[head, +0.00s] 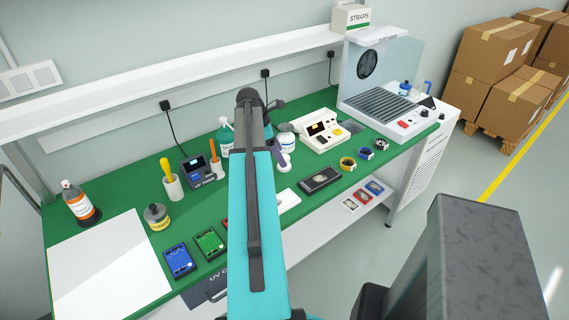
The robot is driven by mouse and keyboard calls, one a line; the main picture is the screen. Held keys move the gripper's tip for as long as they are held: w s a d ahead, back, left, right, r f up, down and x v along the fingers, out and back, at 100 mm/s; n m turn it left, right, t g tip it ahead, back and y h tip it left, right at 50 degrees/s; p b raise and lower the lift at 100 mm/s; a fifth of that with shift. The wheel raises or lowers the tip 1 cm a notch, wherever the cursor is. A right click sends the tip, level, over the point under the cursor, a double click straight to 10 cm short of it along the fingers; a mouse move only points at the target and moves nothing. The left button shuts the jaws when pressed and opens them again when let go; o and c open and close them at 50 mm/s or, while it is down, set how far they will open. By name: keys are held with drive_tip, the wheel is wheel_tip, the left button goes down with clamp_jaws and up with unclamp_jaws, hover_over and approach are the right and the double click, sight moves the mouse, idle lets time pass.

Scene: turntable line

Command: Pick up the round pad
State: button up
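I cannot make out a round pad for certain in the head view. My teal arm rises through the middle of the view and hides part of the bench. My gripper's fingers do not show.
A white sheet (105,265), blue board (179,261), green board (209,242) and black slab (319,180) lie along the front. Bottles, tool cups and a white instrument (318,133) stand behind. A fan cabinet (385,100) stands right; cartons (492,50) are beyond.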

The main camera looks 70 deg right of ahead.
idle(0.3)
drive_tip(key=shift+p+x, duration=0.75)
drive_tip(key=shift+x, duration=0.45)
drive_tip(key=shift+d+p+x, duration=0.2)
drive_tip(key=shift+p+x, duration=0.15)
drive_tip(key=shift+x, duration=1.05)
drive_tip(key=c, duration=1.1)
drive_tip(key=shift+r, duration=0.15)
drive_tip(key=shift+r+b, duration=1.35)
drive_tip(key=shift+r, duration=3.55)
